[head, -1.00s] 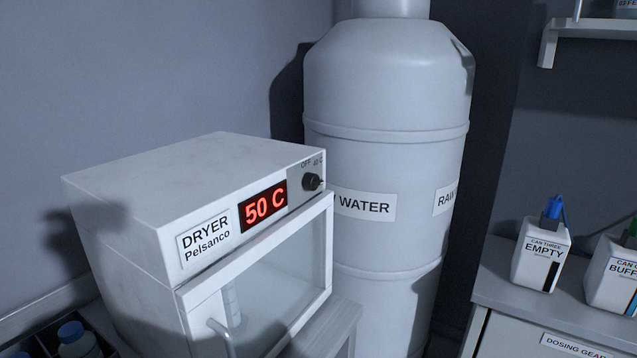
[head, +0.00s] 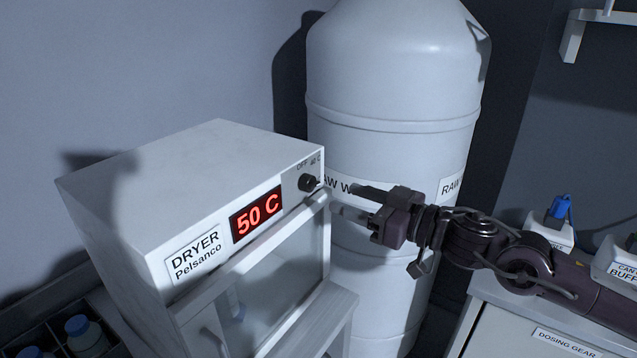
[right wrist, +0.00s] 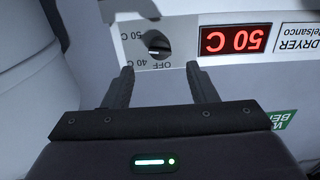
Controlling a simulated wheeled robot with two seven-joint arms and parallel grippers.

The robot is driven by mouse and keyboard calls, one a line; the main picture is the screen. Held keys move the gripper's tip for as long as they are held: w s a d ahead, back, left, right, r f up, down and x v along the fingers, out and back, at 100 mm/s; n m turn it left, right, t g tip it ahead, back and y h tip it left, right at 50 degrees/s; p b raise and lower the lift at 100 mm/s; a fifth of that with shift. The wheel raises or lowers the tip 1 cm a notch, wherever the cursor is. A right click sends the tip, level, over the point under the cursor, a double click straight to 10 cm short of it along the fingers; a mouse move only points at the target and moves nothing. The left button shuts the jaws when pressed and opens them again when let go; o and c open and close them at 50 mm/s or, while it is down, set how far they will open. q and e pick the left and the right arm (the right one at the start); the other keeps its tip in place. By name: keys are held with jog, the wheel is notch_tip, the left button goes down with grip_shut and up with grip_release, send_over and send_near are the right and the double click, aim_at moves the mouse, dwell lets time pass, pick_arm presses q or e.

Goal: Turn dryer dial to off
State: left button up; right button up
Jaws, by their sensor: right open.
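The white dryer (head: 190,165) stands at the left with a lit red display (head: 257,214) reading 50 C. Its small black dial (head: 308,182) is at the right end of the front panel, below the OFF and 40 C marks. In the right wrist view the dial (right wrist: 157,44) appears upside down, just beyond the fingertips. My right gripper (head: 342,198) comes in from the right, open and empty, with its fingers pointing at the panel. The right wrist view shows the two fingers (right wrist: 160,70) spread to either side of the dial's line, apparently short of it. My left gripper is out of view.
A large white water tank (head: 390,120) stands behind my right gripper. Below the panel is the dryer's glass door (head: 270,265). A counter (head: 500,285) with labelled cans is at the right. Bottles with blue caps (head: 77,325) sit at lower left.

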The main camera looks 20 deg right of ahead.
aim_at(316, 186)
jog(key=p+x, duration=0.3)
jog(key=x, duration=0.3)
jog(key=shift+w+a+r, duration=0.1)
jog(key=shift+w+r, duration=0.05)
jog(key=shift+w, duration=0.15)
jog(key=shift+w+a, duration=0.4)
jog(key=shift+c, duration=0.4)
jog(key=c, duration=0.9)
jog(key=shift+o, duration=0.2)
